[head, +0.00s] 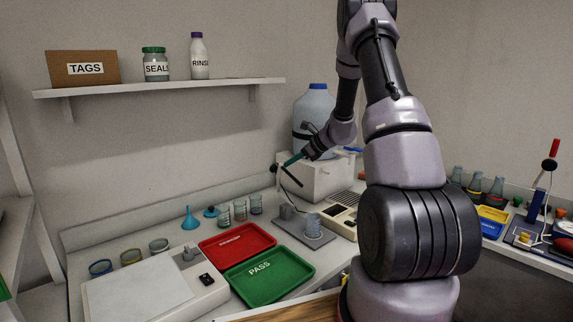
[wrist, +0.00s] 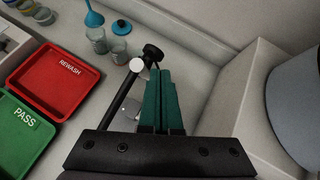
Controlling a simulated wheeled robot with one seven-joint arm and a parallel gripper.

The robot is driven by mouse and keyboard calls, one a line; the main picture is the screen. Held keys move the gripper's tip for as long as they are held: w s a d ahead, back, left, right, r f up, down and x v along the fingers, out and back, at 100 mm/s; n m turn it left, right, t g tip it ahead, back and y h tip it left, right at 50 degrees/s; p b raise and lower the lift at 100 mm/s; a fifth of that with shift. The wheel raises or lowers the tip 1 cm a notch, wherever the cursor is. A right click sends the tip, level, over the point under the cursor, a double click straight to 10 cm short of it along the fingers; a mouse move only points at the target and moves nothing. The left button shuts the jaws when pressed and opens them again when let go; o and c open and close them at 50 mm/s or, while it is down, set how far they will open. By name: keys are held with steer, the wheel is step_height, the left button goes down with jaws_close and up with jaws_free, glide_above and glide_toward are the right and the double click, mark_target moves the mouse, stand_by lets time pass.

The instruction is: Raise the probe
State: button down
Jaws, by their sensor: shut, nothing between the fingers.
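My gripper (head: 291,160) is shut and empty, its teal fingers pressed together beside the white instrument box (head: 328,178). In the wrist view the gripper (wrist: 160,74) points at a dark round knob (wrist: 152,52); I cannot tell whether it touches. A black rod with a pale round end (wrist: 137,64) runs just left of the fingers. In the head view the dark rod (head: 291,176) slopes down to the right below the fingertips. It looks like the probe's arm, but the probe tip cannot be made out. A thin cable hangs toward a glass beaker (head: 313,222) on a grey plate.
A red REWASH tray (wrist: 56,80) and a green PASS tray (head: 268,278) lie left of the instrument. Small glass beakers (head: 240,210) and a blue funnel (head: 190,219) stand behind them. A large blue-capped bottle (head: 314,110) stands behind the box, close to my forearm.

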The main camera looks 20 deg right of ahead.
steer(key=s+d+r, duration=0.4)
steer(key=d+r, duration=0.1)
steer(key=r, duration=0.3)
steer(key=shift+d+r, duration=0.2)
steer(key=s+a+r+n+g+h, duration=0.1)
steer(key=s+a+r+n, duration=0.55)
steer(key=s, duration=0.25)
steer(key=s+a+r+n+g+h, duration=0.1)
steer(key=s+a+r+n, duration=0.4)
steer(key=s+r, duration=0.25)
steer(key=s+r+n+t+h, duration=0.1)
steer(key=s+n, duration=0.4)
steer(key=s, duration=0.4)
steer(key=s+a+r+n+h, duration=0.1)
steer(key=s+n+h, duration=0.1)
steer(key=s+n, duration=0.3)
steer(key=s, duration=0.4)
steer(key=shift+s+a+r+t+h, duration=0.3)
steer(key=shift+s+r+t, duration=0.05)
steer(key=shift+r+t, duration=0.05)
